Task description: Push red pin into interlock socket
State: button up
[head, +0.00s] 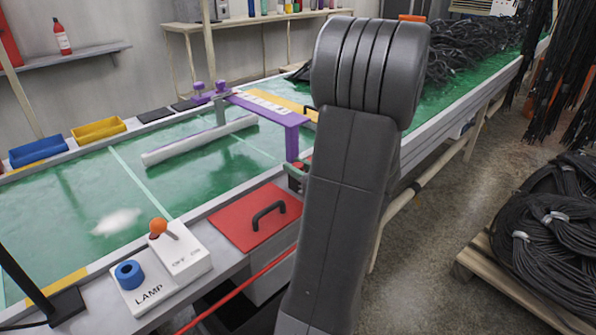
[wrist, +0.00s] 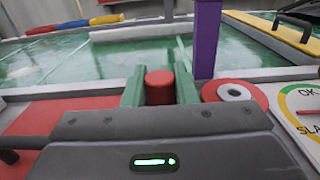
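My gripper (wrist: 160,80) shows in the wrist view as two green fingers in front of a dark grey body. The red pin (wrist: 159,88), a short cylinder seen from its rounded top, sits between the fingers, which press close on both sides. The interlock socket (wrist: 235,92), a red ring with a white face and dark centre hole, lies just right of the fingers, apart from the pin. The pin's lower end is hidden by my gripper body. In the head view my arm hides most of the gripper; a green finger part (head: 297,173) shows beside it.
A purple post (wrist: 206,40) stands close behind the fingers and socket. A round gauge plate (wrist: 300,105) marked OK is at right. The red panel with black handle (head: 255,218) and lamp switch box (head: 178,250) sit along the bench edge. The green belt (head: 210,175) lies beyond.

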jog(key=shift+c, duration=0.7)
